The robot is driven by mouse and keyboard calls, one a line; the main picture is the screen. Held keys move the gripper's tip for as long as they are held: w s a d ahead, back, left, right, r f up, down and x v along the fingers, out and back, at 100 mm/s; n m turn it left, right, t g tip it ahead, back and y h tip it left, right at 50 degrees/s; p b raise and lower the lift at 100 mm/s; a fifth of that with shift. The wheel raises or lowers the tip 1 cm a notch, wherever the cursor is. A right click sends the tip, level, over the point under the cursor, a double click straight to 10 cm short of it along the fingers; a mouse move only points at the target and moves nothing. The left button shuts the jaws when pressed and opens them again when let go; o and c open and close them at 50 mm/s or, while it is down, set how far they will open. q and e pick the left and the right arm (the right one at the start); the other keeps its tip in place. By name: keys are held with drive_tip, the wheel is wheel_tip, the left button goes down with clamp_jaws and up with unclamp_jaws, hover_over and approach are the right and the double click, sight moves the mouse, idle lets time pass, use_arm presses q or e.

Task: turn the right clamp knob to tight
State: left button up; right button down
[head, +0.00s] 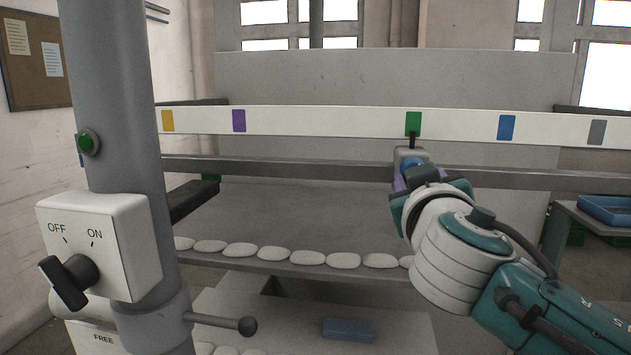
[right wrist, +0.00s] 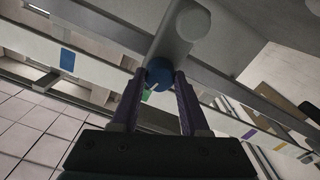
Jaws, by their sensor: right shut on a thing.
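The clamp is a grey block (head: 405,153) on the dark rail, with a black pointer up at the green mark (head: 413,120) of the white strip. Its blue knob (head: 412,162) is mostly hidden by my right gripper (head: 404,180) in the head view. In the right wrist view, the blue knob (right wrist: 158,76) sits between the two purple fingertips of my right gripper (right wrist: 160,84), which is shut on it. A small white line shows on the knob. The grey clamp body (right wrist: 180,30) is beyond it. My left gripper is not in view.
White oval pieces (head: 275,254) line a ledge below the rail. A blue tray (head: 607,209) is at the far right.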

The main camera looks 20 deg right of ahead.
drive_tip(key=n, duration=1)
drive_tip(key=shift+r+n, duration=0.1)
drive_tip(key=shift+n, duration=0.5)
drive_tip(key=shift+c, duration=2)
unclamp_jaws()
drive_tip(key=b+v, duration=0.3)
drive_tip(key=v, duration=0.7)
drive_tip(key=shift+b, duration=0.3)
